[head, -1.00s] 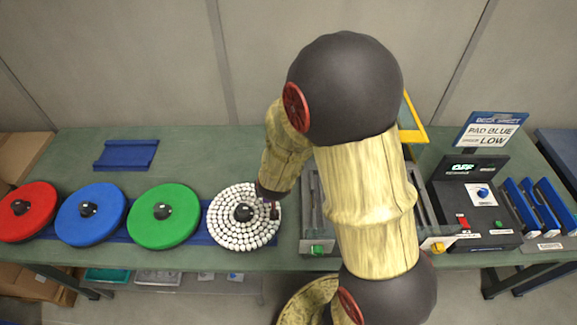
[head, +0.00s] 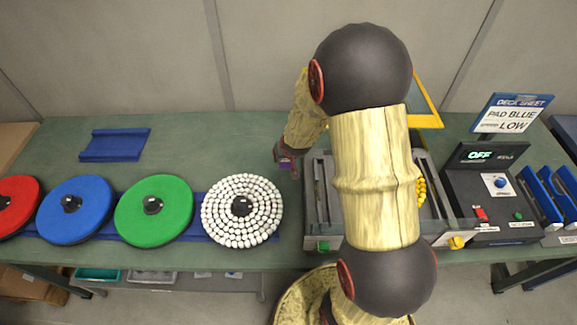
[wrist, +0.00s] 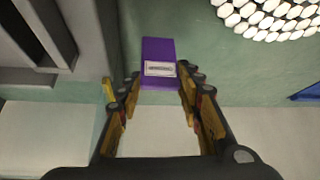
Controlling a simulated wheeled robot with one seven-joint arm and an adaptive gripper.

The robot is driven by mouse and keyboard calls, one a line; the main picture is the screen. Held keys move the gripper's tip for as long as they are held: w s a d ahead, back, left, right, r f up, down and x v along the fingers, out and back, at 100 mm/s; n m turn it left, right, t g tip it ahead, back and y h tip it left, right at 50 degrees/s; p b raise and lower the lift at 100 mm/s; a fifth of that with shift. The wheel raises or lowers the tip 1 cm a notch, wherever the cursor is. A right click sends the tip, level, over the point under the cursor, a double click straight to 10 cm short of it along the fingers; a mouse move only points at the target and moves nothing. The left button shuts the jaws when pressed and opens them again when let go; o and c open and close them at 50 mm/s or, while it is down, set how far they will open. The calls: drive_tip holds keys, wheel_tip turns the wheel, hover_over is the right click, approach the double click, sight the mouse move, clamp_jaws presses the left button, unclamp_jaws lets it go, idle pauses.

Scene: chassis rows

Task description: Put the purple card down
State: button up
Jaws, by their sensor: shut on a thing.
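My gripper (wrist: 157,92) is shut on the purple card (wrist: 158,52), which has a white label and projects beyond the fingertips. In the head view, my gripper (head: 287,160) is small and partly dark behind my arm, with a bit of purple showing. It is over the green table, between the white-beaded disc and the grey slotted chassis. I cannot tell whether the card touches the table.
The white-beaded disc (head: 242,210), green disc (head: 154,210), blue disc (head: 75,209) and red disc (head: 12,205) line the front. The grey chassis (head: 322,235) is partly hidden by my arm. A control box (head: 492,205) reads OFF; the sign (head: 508,115) says PAD BLUE, LOW.

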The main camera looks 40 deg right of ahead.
sight(289, 160)
drive_tip(key=shift+w+d+f+b, duration=0.15)
drive_tip(key=shift+d+f, duration=0.2)
drive_tip(key=shift+f, duration=0.55)
drive_tip(key=shift+w+d+f+b, duration=0.2)
drive_tip(key=shift+d+f, duration=0.1)
drive_tip(key=shift+f, duration=0.65)
drive_tip(key=shift+w+d+f+b, duration=0.15)
drive_tip(key=shift+d+f, duration=0.2)
drive_tip(key=shift+f, duration=0.55)
drive_tip(key=shift+f, duration=0.2)
drive_tip(key=o, duration=0.8)
drive_tip(key=shift+o, duration=0.2)
drive_tip(key=shift+r, duration=0.15)
